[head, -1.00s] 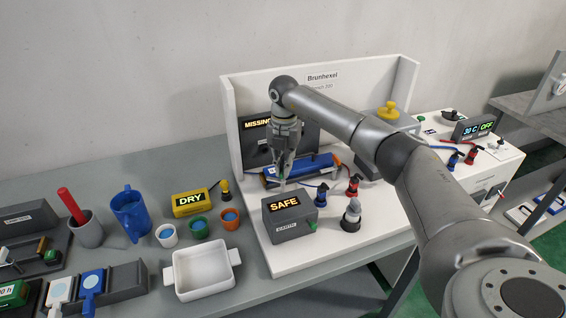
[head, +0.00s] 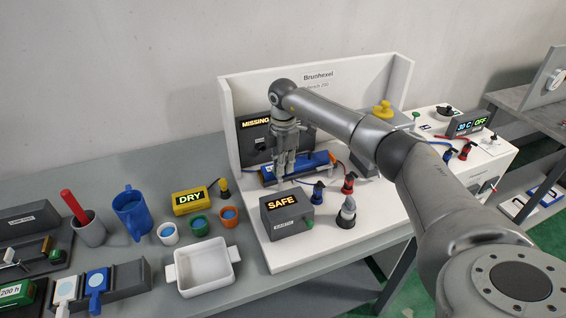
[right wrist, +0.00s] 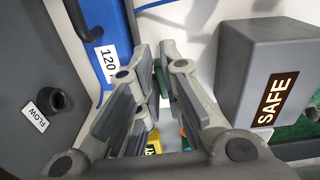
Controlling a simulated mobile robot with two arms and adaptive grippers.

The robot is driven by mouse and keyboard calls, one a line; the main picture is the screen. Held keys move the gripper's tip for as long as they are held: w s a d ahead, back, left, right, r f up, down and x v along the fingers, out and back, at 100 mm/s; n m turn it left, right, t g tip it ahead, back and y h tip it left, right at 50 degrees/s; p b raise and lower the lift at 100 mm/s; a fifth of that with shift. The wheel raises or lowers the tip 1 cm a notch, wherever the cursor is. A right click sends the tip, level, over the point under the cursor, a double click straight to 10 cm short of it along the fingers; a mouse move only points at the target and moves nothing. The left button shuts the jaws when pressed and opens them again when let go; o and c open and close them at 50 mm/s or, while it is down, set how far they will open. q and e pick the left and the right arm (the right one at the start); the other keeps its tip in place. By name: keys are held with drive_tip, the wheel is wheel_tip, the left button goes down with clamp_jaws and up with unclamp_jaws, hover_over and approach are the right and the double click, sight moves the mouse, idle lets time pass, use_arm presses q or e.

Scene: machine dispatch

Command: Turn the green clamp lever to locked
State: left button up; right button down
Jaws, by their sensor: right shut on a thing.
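The blue block (head: 318,163) lies on the white bench in the head view. It also shows in the right wrist view (right wrist: 115,35), with a "120" label. My right gripper (head: 281,175) reaches down at the block's left front end. In the right wrist view its two fingers (right wrist: 155,62) are closed in around a small green piece (right wrist: 158,74), which looks like the clamp lever. Most of the lever is hidden by the fingers, so its angle cannot be told. My left gripper is not in view.
A grey box reading SAFE (head: 287,218) stands just in front of the gripper. A grey panel reading MISSING (head: 254,142) stands behind it. Red and blue connectors (head: 348,183) sit to the right. A white tray (head: 203,290) is at the front left.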

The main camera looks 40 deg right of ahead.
drive_tip(key=shift+r+m, duration=0.1)
drive_tip(key=shift+m, duration=0.5)
drive_tip(key=c, duration=1.6)
unclamp_jaws()
wheel_tip(320, 180, up, 12)
